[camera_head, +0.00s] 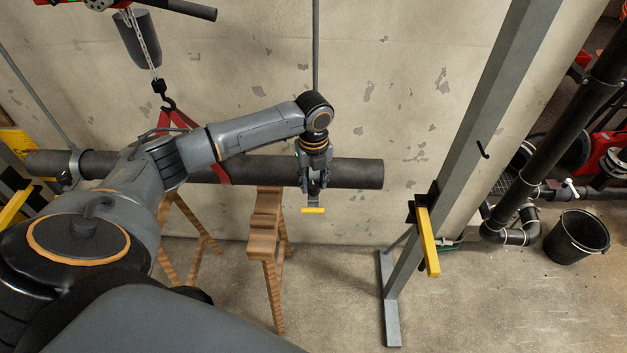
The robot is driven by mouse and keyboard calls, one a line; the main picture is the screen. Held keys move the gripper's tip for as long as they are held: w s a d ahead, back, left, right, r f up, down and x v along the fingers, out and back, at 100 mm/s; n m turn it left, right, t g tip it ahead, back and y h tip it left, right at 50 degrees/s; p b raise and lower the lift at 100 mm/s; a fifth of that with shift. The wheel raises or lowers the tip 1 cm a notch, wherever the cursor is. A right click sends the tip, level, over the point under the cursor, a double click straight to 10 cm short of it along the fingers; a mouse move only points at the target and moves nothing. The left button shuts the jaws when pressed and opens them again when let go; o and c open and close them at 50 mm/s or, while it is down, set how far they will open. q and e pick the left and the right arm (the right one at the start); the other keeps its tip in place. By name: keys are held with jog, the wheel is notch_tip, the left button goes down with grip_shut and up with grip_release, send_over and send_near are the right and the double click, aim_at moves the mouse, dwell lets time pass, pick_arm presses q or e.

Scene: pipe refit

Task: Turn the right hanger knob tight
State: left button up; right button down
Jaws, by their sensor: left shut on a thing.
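A dark pipe (355,173) runs level in front of the wall. The right hanger's thin grey rod (316,45) comes down from above to the pipe near its right end. My left gripper (314,188) points down in front of the pipe at this hanger and is shut, apparently on the hanger knob, which its fingers hide. A small yellow bar (313,210) on a grey piece shows just below the fingers. The left hanger (74,166) sits around the pipe near its left end. My right gripper is not in view.
A red sling (223,170) around the pipe hangs from a chain hook (167,103). Wooden trestles (265,225) stand under the pipe. A grey post (470,140) with a yellow-topped bracket (427,242) rises at right; a black bucket (577,237) stands beyond it. Floor between trestle and post is clear.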

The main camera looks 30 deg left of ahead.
aim_at(314, 185)
pick_arm(q)
jog(key=shift+w+r+m, duration=0.1)
jog(key=shift+m, duration=0.6)
jog(key=o, duration=1.1)
jog(key=shift+o, duration=0.2)
notch_tip(314, 185, up, 12)
